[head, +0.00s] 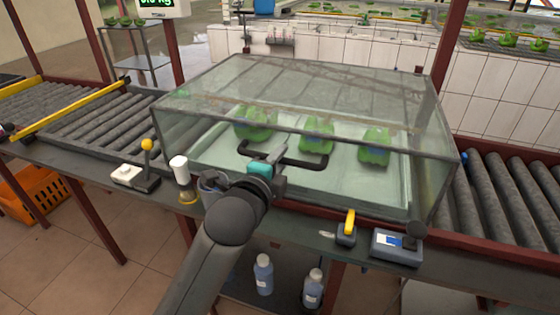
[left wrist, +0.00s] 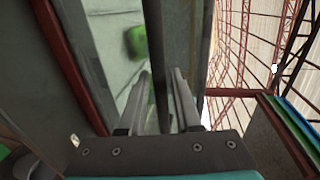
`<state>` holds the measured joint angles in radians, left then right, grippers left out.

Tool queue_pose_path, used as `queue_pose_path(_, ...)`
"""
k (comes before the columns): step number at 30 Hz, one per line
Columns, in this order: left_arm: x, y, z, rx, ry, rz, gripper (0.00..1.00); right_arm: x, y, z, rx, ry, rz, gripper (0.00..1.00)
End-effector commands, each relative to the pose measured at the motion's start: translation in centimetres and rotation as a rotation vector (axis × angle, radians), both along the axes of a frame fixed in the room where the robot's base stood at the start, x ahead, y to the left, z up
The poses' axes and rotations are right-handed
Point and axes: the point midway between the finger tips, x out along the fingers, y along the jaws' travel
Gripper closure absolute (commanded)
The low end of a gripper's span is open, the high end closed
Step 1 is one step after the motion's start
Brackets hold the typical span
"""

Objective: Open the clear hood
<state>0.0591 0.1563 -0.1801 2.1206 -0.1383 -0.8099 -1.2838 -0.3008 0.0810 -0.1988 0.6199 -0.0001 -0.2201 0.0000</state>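The clear hood (head: 300,85) is a glass-like box standing over the counter. Its front panel reaches down to the counter, so it looks closed. Green leafy packs show inside it: a left one (head: 254,123), a middle one (head: 317,136) and a right one (head: 375,147). A dark bar handle (head: 310,162) is on the hood's front. My left gripper (head: 277,158) is at the handle's left part. In the left wrist view, a dark bar (left wrist: 160,45) runs between its two fingers (left wrist: 160,85). Whether they press on it is unclear. My right gripper is out of view.
Roller conveyors lie left (head: 85,110) and right (head: 515,195) of the hood. Bottles (head: 263,275) stand below.

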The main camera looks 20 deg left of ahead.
Motion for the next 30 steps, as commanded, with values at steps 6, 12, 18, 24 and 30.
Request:
queue_pose_path(6,0.28,0.0,-0.02,0.0,-0.001,0.0,0.68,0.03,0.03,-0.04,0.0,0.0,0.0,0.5)
queue_pose_path(12,0.25,0.0,-0.02,0.0,0.0,0.0,0.78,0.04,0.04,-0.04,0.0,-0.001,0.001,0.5)
queue_pose_path(18,0.23,0.0,-0.03,0.0,0.0,0.0,1.0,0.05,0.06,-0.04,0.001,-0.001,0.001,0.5)
queue_pose_path(24,0.23,0.01,-0.03,0.0,0.0,0.001,1.0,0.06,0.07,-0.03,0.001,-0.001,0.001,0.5)
queue_pose_path(30,0.23,0.01,-0.03,0.0,0.0,0.0,1.0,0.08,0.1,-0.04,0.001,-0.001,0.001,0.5)
